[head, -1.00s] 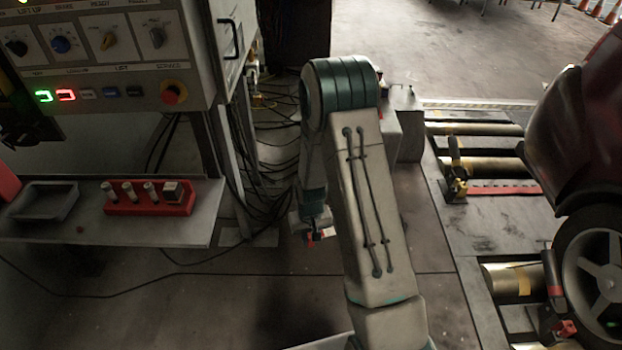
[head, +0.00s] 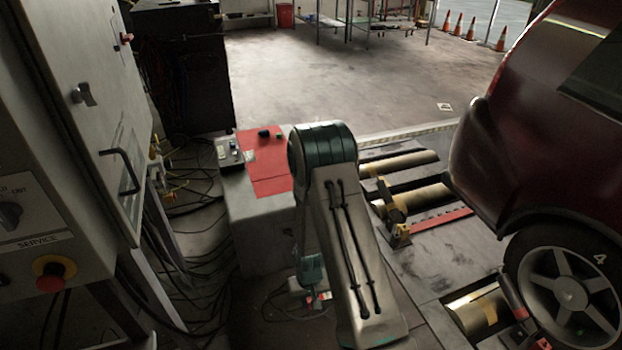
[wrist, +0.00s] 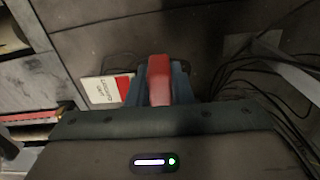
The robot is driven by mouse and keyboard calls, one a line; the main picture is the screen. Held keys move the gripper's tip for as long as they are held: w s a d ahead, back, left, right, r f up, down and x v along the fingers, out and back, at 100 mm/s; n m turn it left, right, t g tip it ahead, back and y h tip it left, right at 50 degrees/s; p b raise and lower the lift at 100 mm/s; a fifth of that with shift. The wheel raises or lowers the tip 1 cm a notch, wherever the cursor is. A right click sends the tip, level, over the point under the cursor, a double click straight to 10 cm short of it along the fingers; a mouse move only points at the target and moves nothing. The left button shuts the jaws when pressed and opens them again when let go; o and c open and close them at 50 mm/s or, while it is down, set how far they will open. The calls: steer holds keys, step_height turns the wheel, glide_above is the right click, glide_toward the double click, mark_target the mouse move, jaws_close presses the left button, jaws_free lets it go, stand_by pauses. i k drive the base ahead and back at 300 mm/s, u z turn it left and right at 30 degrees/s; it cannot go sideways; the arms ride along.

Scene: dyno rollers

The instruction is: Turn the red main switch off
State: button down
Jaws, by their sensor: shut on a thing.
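A small red knob (head: 126,38) sits on the tall grey cabinet at the upper left of the head view. It may be the red main switch; I cannot tell for sure. My gripper (head: 318,299) is low over the floor, below and to the right of it, well apart from it. In the wrist view my gripper (wrist: 160,92) is shut on a red block-shaped thing (wrist: 159,75). A white and red card (wrist: 105,90) shows just left of the fingers; I cannot tell whether it is joined to the red thing.
A red mushroom button on a yellow ring (head: 51,274) is on the near panel. Cables (head: 195,260) lie on the floor. A grey box with a red top (head: 266,165) stands behind my arm. A red car (head: 560,120) is at right.

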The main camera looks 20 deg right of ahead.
mark_target(123, 38)
steer(key=z, duration=0.25)
steer(key=i, duration=2.05)
steer(key=u, duration=0.35)
